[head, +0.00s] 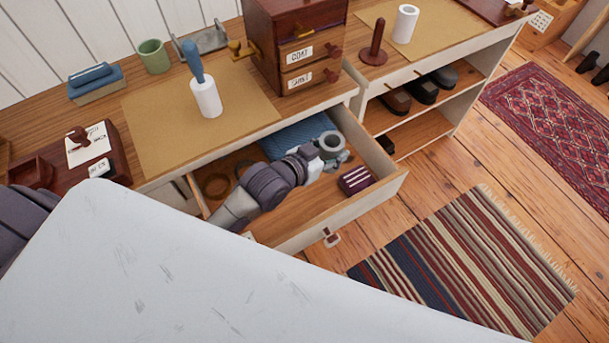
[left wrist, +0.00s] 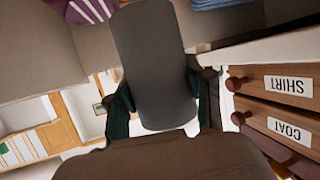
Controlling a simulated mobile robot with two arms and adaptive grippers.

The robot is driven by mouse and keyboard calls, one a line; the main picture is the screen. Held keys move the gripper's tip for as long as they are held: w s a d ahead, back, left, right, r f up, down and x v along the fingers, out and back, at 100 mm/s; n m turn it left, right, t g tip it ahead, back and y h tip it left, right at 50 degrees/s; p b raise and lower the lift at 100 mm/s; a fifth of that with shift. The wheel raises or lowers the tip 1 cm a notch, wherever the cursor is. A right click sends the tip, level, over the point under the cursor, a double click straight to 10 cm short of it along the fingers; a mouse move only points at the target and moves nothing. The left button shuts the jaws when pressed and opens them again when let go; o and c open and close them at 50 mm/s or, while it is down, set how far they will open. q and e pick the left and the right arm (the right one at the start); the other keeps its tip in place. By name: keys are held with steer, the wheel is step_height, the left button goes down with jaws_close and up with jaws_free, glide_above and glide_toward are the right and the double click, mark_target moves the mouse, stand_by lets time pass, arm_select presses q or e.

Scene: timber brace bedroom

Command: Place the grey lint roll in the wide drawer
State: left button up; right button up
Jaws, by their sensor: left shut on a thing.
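The grey lint roll (head: 333,142) is in my left gripper (head: 318,155), its hollow end showing in the head view. In the left wrist view the roll (left wrist: 155,65) is a grey cylinder between the dark fingers of the left gripper (left wrist: 163,92). The wide drawer (head: 385,183) is pulled open below the desk top. The gripper and roll are over the drawer's inside; I cannot tell whether the roll touches the drawer floor. My arm hides part of the drawer. My right gripper is not in view.
In the drawer are a blue folded cloth (head: 297,133), a dark red striped item (head: 355,180) and brown coiled belts (head: 215,185). On the desk stand a white roll with a blue handle (head: 206,98) and a labelled small-drawer chest (head: 300,45). Bare drawer floor shows near the front.

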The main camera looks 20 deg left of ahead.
arm_select(q)
steer(key=shift+s+a+f, duration=0.5)
steer(key=shift+s+f, duration=0.4)
steer(key=shift+f, duration=0.35)
steer(key=shift+s+a+f, duration=0.5)
steer(key=shift+s+f, duration=0.35)
steer(key=shift+f, duration=0.45)
steer(key=shift+s+a+f, duration=0.5)
steer(key=shift+s+f, duration=0.4)
steer(key=shift+f, duration=0.35)
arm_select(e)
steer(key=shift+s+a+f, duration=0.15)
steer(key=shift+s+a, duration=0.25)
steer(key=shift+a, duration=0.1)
arm_select(q)
steer(key=shift+f, duration=0.15)
steer(key=o, duration=0.9)
steer(key=shift+o, duration=1.4)
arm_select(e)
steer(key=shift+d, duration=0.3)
